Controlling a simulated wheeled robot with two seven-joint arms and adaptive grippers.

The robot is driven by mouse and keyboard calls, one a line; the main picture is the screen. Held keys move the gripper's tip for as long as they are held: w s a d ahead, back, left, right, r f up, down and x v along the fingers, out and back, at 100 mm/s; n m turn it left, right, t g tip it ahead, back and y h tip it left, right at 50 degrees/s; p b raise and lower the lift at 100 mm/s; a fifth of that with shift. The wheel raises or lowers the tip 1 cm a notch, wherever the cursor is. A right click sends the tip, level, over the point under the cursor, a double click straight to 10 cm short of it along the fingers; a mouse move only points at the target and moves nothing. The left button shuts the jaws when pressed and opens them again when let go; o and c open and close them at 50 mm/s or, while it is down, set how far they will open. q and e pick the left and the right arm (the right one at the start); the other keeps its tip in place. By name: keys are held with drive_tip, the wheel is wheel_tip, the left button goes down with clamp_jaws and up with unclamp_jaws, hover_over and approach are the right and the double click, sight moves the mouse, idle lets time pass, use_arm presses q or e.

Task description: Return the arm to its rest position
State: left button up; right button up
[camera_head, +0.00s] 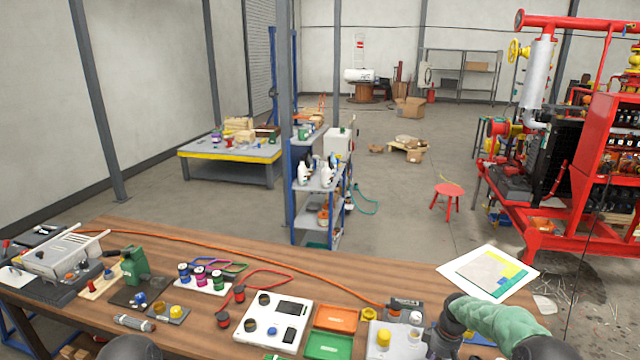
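My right arm (505,322), with a pale green sleeve, comes in from the bottom right over the workbench (200,265). At its end my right gripper (441,340) is dark and points down at the bench's front edge, beside a light grey block with a yellow knob (384,338). Its fingertips are small and partly cut off or hidden, so I cannot tell whether they are open or hold anything. A dark rounded part of mine shows at the bottom left edge. My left gripper is not in view.
The bench carries a white panel (273,322), an orange tray (336,319), a green tray (329,346), a green device (134,265) and several small jars. A white sheet (490,272) lies right of centre. Beyond stand a shelf cart (318,183) and a red skid (590,150).

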drive_tip(key=s+a+f+m+y+b, duration=0.1)
drive_tip(key=s+a+f+m+b, duration=0.1)
drive_tip(key=s+a+f, duration=0.55)
drive_tip(key=s+a+f+m+y+b, duration=0.1)
drive_tip(key=s+a+f+m+b, duration=0.3)
drive_tip(key=a+f, duration=0.6)
drive_tip(key=s+a+f+m+b, duration=0.1)
drive_tip(key=s+a+f, duration=0.1)
drive_tip(key=s, duration=0.5)
drive_tip(key=s+a+f+m+b, duration=0.1)
drive_tip(key=s+a+f, duration=0.1)
drive_tip(key=s, duration=0.5)
drive_tip(key=s+a+f+m+b, duration=0.1)
drive_tip(key=s+a+f, duration=0.1)
drive_tip(key=s+f, duration=0.2)
drive_tip(key=s, duration=0.3)
drive_tip(key=shift+s+m+y, duration=0.15)
drive_tip(key=shift+m+y, duration=0.25)
